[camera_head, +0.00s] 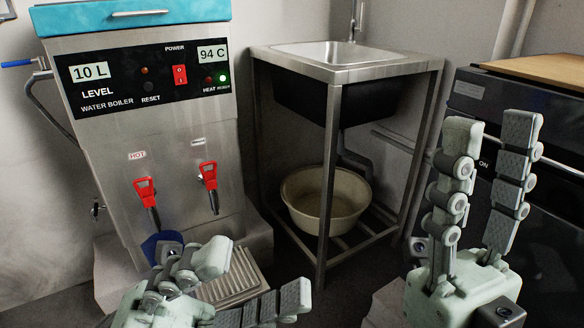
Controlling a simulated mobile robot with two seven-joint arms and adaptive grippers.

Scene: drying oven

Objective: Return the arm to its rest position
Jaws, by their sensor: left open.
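My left gripper (253,279) is low in front of the water boiler (100,140), near its drip grate (232,280). Its two fingers are spread apart and nothing shows between them. My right gripper (492,130) is at the right, pointing up, in front of the dark cabinet (545,130). Its fingers stand apart with nothing between them. A blue object (160,243) is below the boiler's hot tap (146,190), partly hidden behind my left gripper. I cannot tell whether it touches the gripper.
A steel sink stand (345,72) stands at the back middle, with a beige basin (350,192) on its lower shelf. A second red-handled tap (209,176) is on the boiler. The dark floor between my grippers looks clear.

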